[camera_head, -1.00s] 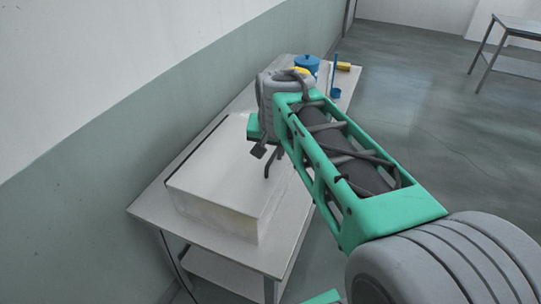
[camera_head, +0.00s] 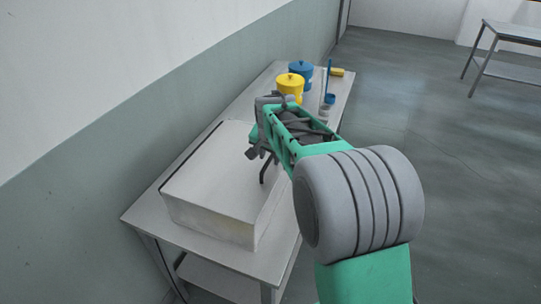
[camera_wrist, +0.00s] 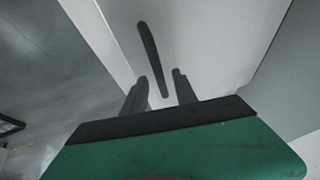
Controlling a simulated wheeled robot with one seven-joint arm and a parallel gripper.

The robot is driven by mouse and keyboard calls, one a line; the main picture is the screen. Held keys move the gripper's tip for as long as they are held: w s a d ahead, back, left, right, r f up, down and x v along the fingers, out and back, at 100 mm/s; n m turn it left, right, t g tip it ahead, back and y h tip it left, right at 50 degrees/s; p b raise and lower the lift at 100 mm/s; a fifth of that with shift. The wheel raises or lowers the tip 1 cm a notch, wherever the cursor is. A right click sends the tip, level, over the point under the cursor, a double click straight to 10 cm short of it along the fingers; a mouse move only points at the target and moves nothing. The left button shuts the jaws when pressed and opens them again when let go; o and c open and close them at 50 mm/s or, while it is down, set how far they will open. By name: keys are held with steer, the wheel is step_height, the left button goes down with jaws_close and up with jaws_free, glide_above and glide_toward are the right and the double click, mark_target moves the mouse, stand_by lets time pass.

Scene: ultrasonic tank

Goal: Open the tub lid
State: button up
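The tub (camera_head: 208,218) is a pale box on the near half of a grey table. Its flat white lid (camera_head: 215,165) lies shut on top, with a dark strip along the wall-side edge. A dark bar handle (camera_head: 269,168) is at the lid's right side; it also shows in the wrist view (camera_wrist: 150,50) as a slim bar against the white lid. My gripper (camera_head: 258,153) is over the lid's right edge at the handle. In the wrist view its two fingers (camera_wrist: 159,78) are apart, with the handle's near end appearing between them. I cannot tell whether they touch it.
A yellow pot (camera_head: 290,86), a blue pot (camera_head: 300,73), a small blue-topped item (camera_head: 329,99) and a yellow block (camera_head: 343,73) stand at the table's far end. The wall runs close along the left. Open floor (camera_head: 440,150) lies right; another table (camera_head: 505,62) stands farther off.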

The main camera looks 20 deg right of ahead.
jaws_close()
stand_by(1.3)
